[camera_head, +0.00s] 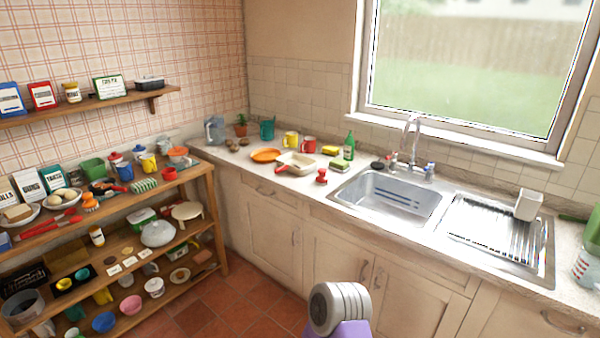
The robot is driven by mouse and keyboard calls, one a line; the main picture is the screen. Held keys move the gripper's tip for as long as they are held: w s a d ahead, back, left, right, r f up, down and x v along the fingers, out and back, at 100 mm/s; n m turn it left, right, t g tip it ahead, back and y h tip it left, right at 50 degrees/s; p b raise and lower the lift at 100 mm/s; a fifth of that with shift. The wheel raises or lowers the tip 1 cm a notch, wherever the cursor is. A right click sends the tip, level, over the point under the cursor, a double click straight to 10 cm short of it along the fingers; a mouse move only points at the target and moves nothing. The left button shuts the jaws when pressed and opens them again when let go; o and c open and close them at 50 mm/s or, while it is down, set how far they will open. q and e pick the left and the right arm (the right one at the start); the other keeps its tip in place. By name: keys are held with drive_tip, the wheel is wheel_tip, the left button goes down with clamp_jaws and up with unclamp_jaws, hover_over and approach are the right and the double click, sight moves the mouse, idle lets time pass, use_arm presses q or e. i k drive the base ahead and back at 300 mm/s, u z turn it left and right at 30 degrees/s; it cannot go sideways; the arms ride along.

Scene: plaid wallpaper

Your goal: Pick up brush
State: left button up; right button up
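Several things could be the brush, too small to be sure. A green and white ribbed item (143,185) lies farther right on that same top. Neither gripper shows. A grey rounded part with purple below it, likely part of my own arm, is at the bottom middle.
The sink (386,200) and drainer (500,232) are at right. The shelf unit (215,215) is crowded. Tiled floor (225,300) between is clear.

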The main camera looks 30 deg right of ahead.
sight(321, 178)
drive_tip(key=z, duration=0.1)
drive_tip(key=i, duration=1.9)
drive_tip(key=z, duration=1.55)
drive_tip(key=i, duration=0.9)
drive_tip(key=z, duration=1.05)
